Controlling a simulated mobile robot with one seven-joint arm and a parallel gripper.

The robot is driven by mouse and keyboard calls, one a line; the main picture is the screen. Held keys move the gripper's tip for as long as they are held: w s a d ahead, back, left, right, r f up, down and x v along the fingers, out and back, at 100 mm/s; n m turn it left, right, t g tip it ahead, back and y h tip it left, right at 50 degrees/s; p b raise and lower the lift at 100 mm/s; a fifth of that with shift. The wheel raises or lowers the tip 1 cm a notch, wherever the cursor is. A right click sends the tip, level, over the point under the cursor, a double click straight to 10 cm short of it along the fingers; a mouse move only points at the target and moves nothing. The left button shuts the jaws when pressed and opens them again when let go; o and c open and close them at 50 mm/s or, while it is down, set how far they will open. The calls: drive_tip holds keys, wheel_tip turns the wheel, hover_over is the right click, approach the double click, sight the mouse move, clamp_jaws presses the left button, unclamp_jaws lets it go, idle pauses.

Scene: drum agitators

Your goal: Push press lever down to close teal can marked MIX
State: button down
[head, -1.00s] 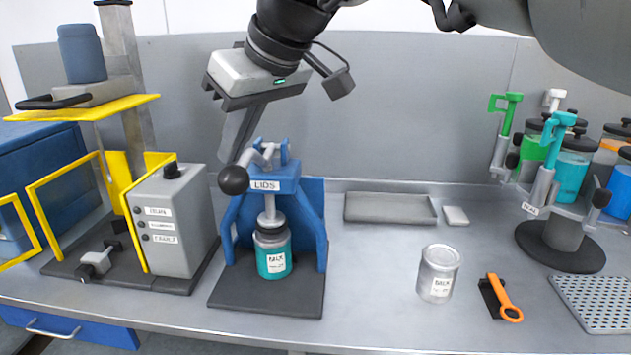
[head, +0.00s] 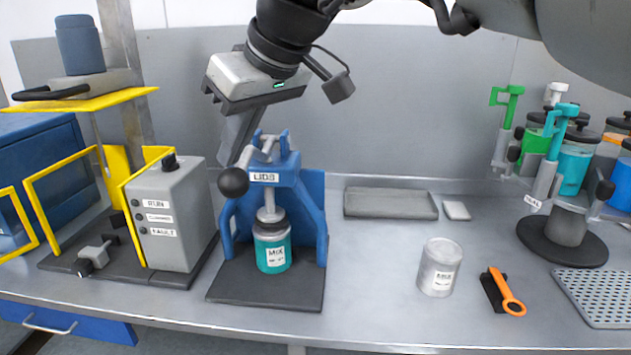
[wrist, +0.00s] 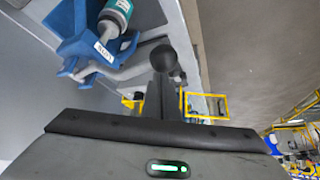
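The blue press (head: 313,215), labelled LIDS, stands on a dark base plate. Its grey lever (head: 262,153) reaches left and down to a black ball knob (head: 233,182). The teal can (head: 273,256) marked MIX stands upright under the press plunger (head: 269,206), its top at the plunger's lower end. My gripper (head: 229,160) points down with its fingers together, its tips just above or against the knob; exact contact is unclear. In the wrist view the knob (wrist: 170,61) lies just past the dark fingertips (wrist: 158,62), with the can (wrist: 115,15) at the top.
A grey control box (head: 170,215) and yellow frame (head: 58,185) stand left of the press. To the right are a silver can (head: 439,267), a grey tray (head: 390,204), an orange-handled tool (head: 507,292) and a dispenser stand (head: 562,240). Bench between press and silver can is clear.

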sight(237, 171)
drive_tip(key=shift+f+b, duration=0.55)
drive_tip(key=shift+f, duration=0.4)
drive_tip(key=shift+f+b, duration=0.85)
drive_tip(key=shift+f, duration=0.25)
drive_tip(key=shift+f+b, duration=0.75)
drive_tip(key=shift+f, duration=0.1)
